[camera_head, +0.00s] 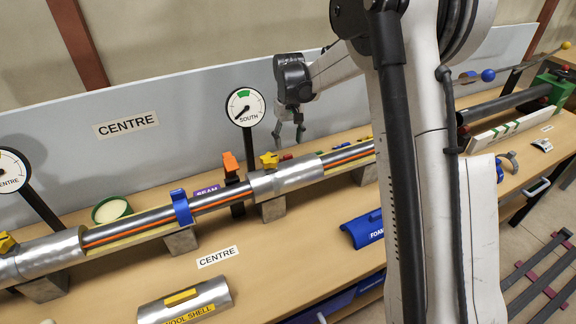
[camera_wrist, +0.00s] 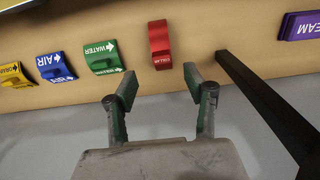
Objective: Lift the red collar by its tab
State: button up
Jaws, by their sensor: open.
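The red collar (camera_wrist: 160,44) lies on the tan bench in the wrist view, with small lettering at its lower end. I cannot clearly tell its tab apart from its body. My gripper (camera_wrist: 160,84) is open and empty, and its two fingertips are on the near side of the collar, apart from it. In the head view my gripper (camera_head: 289,136) hangs above the back of the bench, behind the pipe. A small red patch (camera_head: 287,157) below it may be the collar, mostly hidden by the pipe.
Green WATER (camera_wrist: 103,58), blue AIR (camera_wrist: 55,67) and yellow (camera_wrist: 15,75) tags lie left of the collar. A purple tag (camera_wrist: 298,26) and a dark post (camera_wrist: 265,100) are to the right. The pipe (camera_head: 285,180) and South gauge (camera_head: 245,107) stand near my gripper.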

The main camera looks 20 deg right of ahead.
aim_at(288, 156)
jog(key=shift+a+f, duration=0.1)
jog(key=shift+f, duration=4.1)
grip_shut()
jog(key=shift+r, duration=0.15)
